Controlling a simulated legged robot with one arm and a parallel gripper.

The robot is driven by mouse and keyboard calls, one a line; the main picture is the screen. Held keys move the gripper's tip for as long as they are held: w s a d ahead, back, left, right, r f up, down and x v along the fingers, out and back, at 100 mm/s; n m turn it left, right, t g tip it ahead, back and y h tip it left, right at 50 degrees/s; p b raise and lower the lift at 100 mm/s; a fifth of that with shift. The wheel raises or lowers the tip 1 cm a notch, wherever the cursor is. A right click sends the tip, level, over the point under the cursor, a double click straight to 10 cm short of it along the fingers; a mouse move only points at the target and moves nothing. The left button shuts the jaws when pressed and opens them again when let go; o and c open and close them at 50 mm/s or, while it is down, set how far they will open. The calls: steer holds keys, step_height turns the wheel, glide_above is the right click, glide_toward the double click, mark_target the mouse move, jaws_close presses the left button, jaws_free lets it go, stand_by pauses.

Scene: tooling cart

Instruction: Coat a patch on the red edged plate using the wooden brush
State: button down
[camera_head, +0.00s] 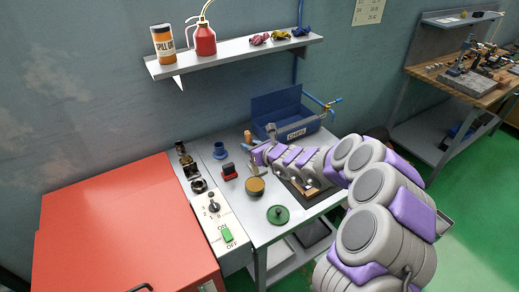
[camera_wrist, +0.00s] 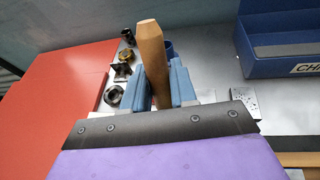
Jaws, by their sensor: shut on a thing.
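My gripper (camera_wrist: 160,84) is shut on the wooden brush (camera_wrist: 152,48), with a blue finger on each side of its tan handle. In the wrist view the handle stands up between the fingers; its bristles are hidden. In the head view my gripper (camera_head: 257,155) is over the bench, and the brush's handle end (camera_head: 248,136) shows just above it. A dark flat piece with a brown edge (camera_head: 313,192) lies partly under my arm. I cannot tell whether it is the red edged plate, and no red edge shows clearly.
A blue chip bin (camera_head: 288,113) stands at the bench's back. A round tan-topped tin (camera_head: 255,186), a green disc (camera_head: 278,214), a red and black block (camera_head: 229,171) and a blue spool (camera_head: 220,150) stand on the bench. A red cabinet (camera_head: 125,225) is left. A shelf (camera_head: 235,55) hangs above.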

step_height(320, 180, down, 6)
steer(key=b, duration=0.2)
steer(key=shift+d+r+b, duration=0.1)
steer(key=shift+r+b, duration=0.15)
steer(key=shift+b, duration=0.15)
stand_by(0.6)
steer(key=shift+a+f, duration=0.25)
steer(key=shift+a, duration=0.1)
steer(key=shift+d+f+b, duration=0.15)
steer(key=shift+f+b, duration=0.05)
steer(key=shift+b, duration=0.1)
stand_by(0.5)
steer(key=shift+r+p, duration=2.05)
steer(key=shift+r, duration=1.5)
